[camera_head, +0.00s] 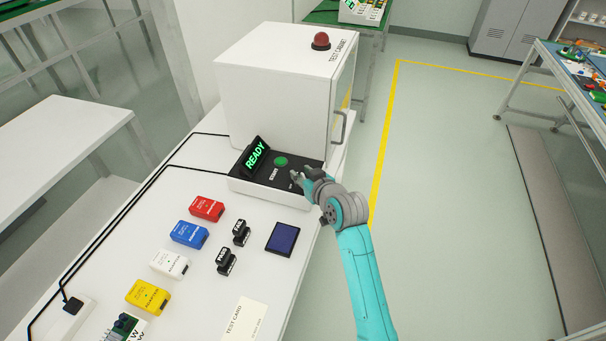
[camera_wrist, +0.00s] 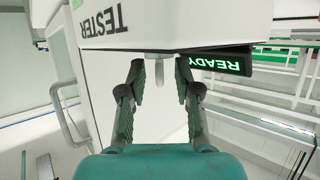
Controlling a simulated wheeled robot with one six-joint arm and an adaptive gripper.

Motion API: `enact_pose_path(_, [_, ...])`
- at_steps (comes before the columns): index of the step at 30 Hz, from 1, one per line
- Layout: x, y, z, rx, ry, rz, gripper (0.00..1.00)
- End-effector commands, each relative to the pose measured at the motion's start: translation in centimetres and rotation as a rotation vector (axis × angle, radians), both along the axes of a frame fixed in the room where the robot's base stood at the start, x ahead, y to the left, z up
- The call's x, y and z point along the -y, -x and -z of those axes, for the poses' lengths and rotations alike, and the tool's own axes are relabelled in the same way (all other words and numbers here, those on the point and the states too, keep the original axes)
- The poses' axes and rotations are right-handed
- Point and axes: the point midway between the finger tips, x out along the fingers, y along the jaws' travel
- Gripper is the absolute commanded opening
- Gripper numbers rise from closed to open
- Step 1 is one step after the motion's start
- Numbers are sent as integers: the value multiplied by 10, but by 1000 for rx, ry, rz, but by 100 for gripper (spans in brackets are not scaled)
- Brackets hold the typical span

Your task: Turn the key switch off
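The tester's control box (camera_head: 240,184) has a black top and stands in front of the white test cabinet (camera_head: 262,85). Its display (camera_head: 256,156) shows READY in green, also lit in the wrist view (camera_wrist: 222,65). My gripper (camera_head: 306,180) is at the right end of the box and covers the key switch in the head view. In the wrist view, my gripper (camera_wrist: 158,82) is open, one finger on each side of a short pale grey stub, apparently the key (camera_wrist: 159,70). Gaps show between the stub and both fingers. The key's setting is not readable.
A green START button (camera_head: 281,161) sits close left of my gripper. The cabinet's handle (camera_head: 339,127) is just behind it. A dark blue panel (camera_head: 283,238), two black blocks and coloured adapters lie on the white table (camera_head: 205,285).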

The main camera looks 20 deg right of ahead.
Motion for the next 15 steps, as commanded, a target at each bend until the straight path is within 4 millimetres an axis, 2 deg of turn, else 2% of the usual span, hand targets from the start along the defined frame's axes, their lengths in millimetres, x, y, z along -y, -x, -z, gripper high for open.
enact_pose_path(2, [0,0,0,0,0,0,33])
enact_pose_path(6, [0,0,0,0,0,0,0])
enact_pose_path(15, [0,0,0,0,-1,-5,0])
